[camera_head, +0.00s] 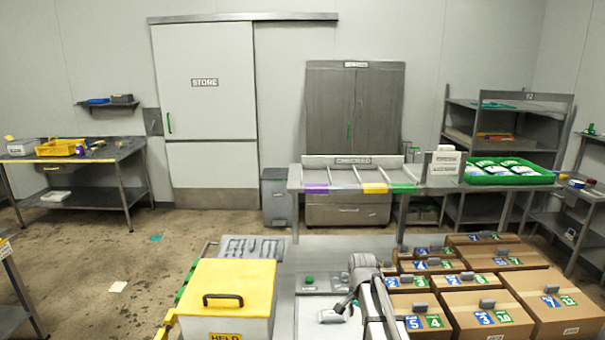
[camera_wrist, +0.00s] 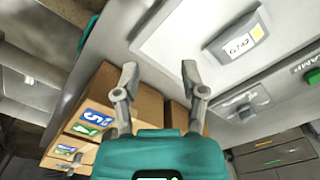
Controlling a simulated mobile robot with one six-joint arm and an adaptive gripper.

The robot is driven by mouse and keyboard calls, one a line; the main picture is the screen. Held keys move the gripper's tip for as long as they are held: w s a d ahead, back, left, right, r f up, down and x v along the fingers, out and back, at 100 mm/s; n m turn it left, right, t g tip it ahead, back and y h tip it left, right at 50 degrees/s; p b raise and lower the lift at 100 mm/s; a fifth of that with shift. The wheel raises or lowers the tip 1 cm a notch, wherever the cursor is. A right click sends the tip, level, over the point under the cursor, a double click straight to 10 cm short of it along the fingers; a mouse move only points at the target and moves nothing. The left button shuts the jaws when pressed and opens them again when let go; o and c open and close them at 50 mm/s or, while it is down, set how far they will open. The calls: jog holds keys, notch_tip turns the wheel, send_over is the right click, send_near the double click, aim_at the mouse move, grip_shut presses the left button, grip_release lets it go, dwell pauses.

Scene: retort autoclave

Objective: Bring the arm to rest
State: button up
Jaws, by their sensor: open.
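My arm (camera_head: 372,300) rises from the bottom of the head view, over the grey worktop and beside the cartons. My gripper (camera_head: 345,304) is at its end, above a pale panel on the worktop. In the wrist view my gripper (camera_wrist: 160,76) has its two fingers spread apart with nothing between them. Behind the fingertips are the edge of a white panel (camera_wrist: 170,40) and brown cartons (camera_wrist: 135,105). A grey block with a white and yellow label (camera_wrist: 238,42) sits on that panel, beyond the right finger and apart from it.
Several numbered cartons (camera_head: 487,312) stand close on the right. A yellow-lidded box (camera_head: 232,278) marked HELD stands on the left. A control box with a green button (camera_head: 310,281) is behind the gripper. A divided bench (camera_head: 345,176) and a green tray (camera_head: 508,180) stand farther back.

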jog(key=s+f+n+b, duration=0.2)
jog(key=s+f+n, duration=0.1)
jog(key=s, duration=0.5)
jog(key=s+f+n+b, duration=0.3)
jog(key=s+n, duration=0.3)
jog(key=s, duration=0.3)
jog(key=shift+s+d, duration=0.15)
jog(key=shift+d, duration=0.05)
dwell(1.1)
